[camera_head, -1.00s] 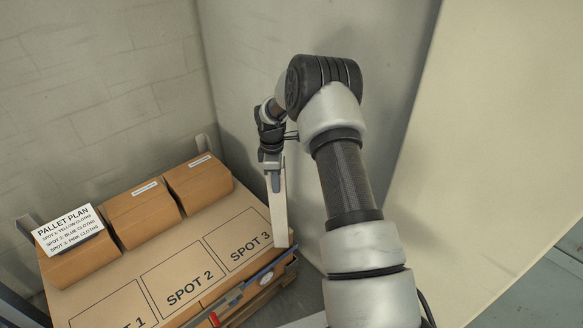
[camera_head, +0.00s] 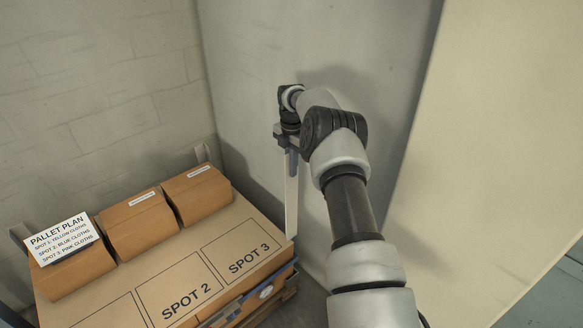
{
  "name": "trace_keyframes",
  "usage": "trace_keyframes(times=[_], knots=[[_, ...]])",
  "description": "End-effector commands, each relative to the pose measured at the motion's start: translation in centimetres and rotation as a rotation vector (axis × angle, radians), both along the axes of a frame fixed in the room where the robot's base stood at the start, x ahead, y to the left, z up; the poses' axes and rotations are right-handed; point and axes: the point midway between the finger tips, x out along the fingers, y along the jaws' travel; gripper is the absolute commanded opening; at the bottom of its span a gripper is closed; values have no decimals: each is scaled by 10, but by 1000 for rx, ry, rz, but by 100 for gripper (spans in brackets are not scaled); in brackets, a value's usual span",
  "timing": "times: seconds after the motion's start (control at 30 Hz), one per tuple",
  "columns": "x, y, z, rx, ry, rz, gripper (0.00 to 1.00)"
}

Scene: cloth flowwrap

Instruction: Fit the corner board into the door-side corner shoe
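The corner board (camera_head: 291,200) is a pale, narrow upright strip at the right front corner of the pallet load. My gripper (camera_head: 290,148) is at the board's top end, and its fingers appear closed around it. The board hangs nearly vertical, its lower end beside the cardboard top near SPOT 3. The corner shoe is not clearly visible; a blue and grey fitting (camera_head: 266,291) shows low on the load's front edge, near that corner. I cannot tell whether the board's foot touches any shoe.
Three brown boxes (camera_head: 140,223) stand along the back of the cardboard top (camera_head: 217,236), with a PALLET PLAN sign (camera_head: 64,238) on the left one. Grey walls are behind and right of the load. A cream panel (camera_head: 490,150) stands at the right.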

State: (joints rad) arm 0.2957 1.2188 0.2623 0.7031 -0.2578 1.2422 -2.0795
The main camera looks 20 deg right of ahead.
Motion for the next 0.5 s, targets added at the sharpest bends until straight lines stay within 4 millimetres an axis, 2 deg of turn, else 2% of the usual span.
trace_keyframes(times=[0.5], knots=[[0,0,-54,1,1,-1,0]])
